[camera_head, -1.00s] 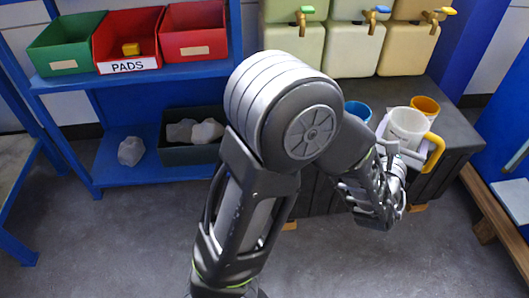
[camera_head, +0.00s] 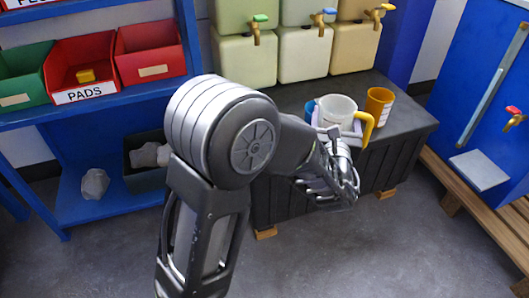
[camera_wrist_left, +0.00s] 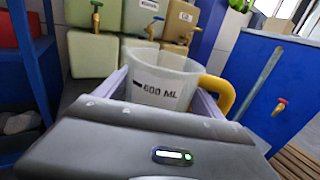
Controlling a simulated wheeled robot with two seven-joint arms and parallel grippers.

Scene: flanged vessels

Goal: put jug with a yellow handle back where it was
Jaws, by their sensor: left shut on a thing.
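The jug with a yellow handle (camera_head: 337,106) is whitish and upright, between a blue cup and an orange cup at the dark bench. Its yellow handle points right in both views. In the left wrist view the jug (camera_wrist_left: 160,82) shows a "600 ML" mark. My left gripper (camera_head: 338,131) is shut on the jug, with pale fingers on either side of its body. The jug's base is hidden by my gripper, so I cannot tell whether it touches the bench. My right gripper is not in view.
The orange cup (camera_head: 379,103) stands just right of the jug; the blue cup (camera_head: 309,112) is mostly hidden at its left. Tanks with coloured taps (camera_head: 303,52) stand behind. The dark bench top (camera_head: 408,118) is bare at right. A blue shelf with bins (camera_head: 82,68) is at left.

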